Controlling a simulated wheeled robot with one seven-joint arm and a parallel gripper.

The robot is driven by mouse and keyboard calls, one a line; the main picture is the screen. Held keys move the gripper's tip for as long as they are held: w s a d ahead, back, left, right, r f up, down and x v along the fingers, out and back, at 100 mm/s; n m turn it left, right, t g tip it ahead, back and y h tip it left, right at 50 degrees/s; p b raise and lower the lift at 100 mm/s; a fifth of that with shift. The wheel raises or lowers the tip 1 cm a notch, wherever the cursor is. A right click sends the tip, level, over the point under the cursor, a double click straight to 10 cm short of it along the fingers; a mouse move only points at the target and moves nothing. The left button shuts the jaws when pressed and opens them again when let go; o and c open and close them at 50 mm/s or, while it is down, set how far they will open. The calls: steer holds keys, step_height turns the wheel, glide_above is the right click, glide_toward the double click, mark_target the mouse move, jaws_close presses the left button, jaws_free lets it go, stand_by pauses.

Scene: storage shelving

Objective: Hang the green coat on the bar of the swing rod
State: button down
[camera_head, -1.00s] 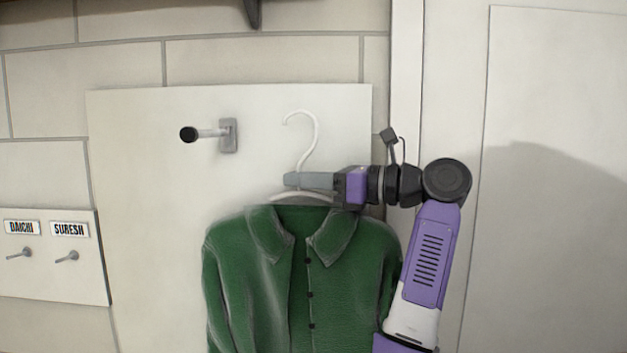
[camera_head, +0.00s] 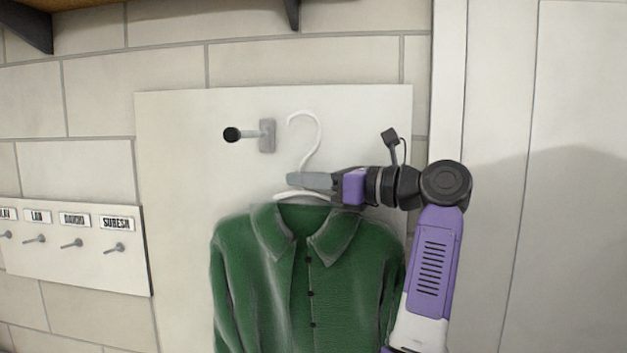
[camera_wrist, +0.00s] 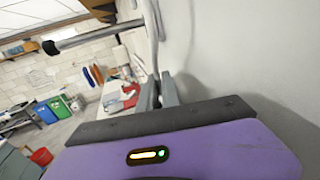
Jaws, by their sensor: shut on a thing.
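The green coat (camera_head: 285,275) hangs upright on a white hanger (camera_head: 318,137) in the head view. My gripper (camera_head: 296,180) is shut on the hanger just below its hook, above the coat's collar. The swing rod (camera_head: 247,134) is a short bar with a dark round end, fixed to the white wall panel. The hanger's hook is to the right of the rod, apart from it in the head view, at about the same height. The wrist view shows the rod (camera_wrist: 95,36) at the upper left and part of the white hanger (camera_wrist: 152,35) beside it. The coat is out of the wrist view.
A board with several pegs (camera_head: 75,244) and name labels is on the wall at the left. A shelf bracket (camera_head: 292,12) is overhead. A white door frame (camera_head: 448,80) stands to the right. In the wrist view, coloured bins (camera_wrist: 50,110) are far off.

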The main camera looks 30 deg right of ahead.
steer(key=shift+w+a+r, duration=0.1)
steer(key=shift+w+a, duration=0.7)
steer(key=shift+a, duration=0.3)
steer(key=shift+w+a+f, duration=0.1)
steer(key=shift+w+a, duration=0.65)
steer(key=shift+a, duration=0.4)
steer(key=shift+w+a+r, duration=0.1)
steer(key=shift+w+a, duration=0.7)
steer(key=shift+a, duration=0.3)
steer(key=shift+f, duration=1)
